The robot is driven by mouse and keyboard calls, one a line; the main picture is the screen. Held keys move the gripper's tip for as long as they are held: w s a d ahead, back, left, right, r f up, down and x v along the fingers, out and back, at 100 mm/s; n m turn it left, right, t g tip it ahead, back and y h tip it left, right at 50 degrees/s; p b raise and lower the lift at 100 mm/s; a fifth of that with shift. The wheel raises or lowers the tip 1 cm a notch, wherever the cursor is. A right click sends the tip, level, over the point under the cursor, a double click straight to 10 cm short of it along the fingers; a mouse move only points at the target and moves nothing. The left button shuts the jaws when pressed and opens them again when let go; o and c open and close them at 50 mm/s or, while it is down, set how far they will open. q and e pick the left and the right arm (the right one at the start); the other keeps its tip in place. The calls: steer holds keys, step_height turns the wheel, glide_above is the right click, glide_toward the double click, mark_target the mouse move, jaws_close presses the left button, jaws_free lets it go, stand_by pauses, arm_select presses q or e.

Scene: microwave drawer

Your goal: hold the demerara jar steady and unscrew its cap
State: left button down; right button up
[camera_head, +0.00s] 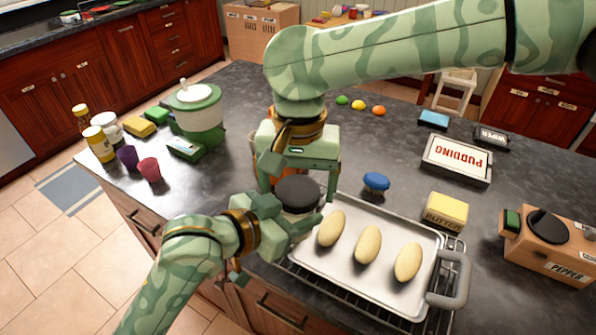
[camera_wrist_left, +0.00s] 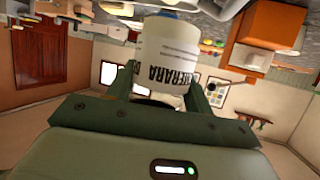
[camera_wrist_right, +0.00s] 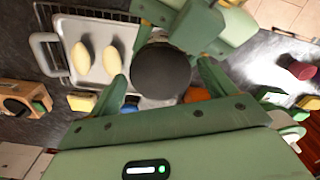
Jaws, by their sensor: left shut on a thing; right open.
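The demerara jar (camera_wrist_left: 168,50) is white with dark lettering, in the left wrist view between my left fingers. Its dark round cap (camera_head: 298,191) sits on top in the head view; the cap also fills the middle of the right wrist view (camera_wrist_right: 160,70). My left gripper (camera_head: 284,222) is shut on the jar's body and holds it at the tray's left corner. My right gripper (camera_head: 296,184) points down over the jar, open, with a finger on either side of the cap. Gaps show between cap and fingers. Whether the jar's base touches anything is hidden.
A metal tray (camera_head: 340,278) with three loaves lies right of the jar. A blue oval item (camera_head: 376,182), butter (camera_head: 446,211) and a pepper crate (camera_head: 550,246) are further right. A green-and-white canister (camera_head: 197,115) and cups (camera_head: 149,169) stand left. An orange thing is partly hidden behind my right gripper.

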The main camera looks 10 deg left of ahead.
steer(key=shift+c, duration=0.3)
steer(key=c, duration=0.9)
steer(key=o, duration=1)
steer(key=shift+w+r, duration=0.1)
steer(key=shift+r, duration=3.75)
steer(key=shift+c, duration=0.2)
step_height(320, 180, down, 8)
steer(key=shift+r, duration=0.15)
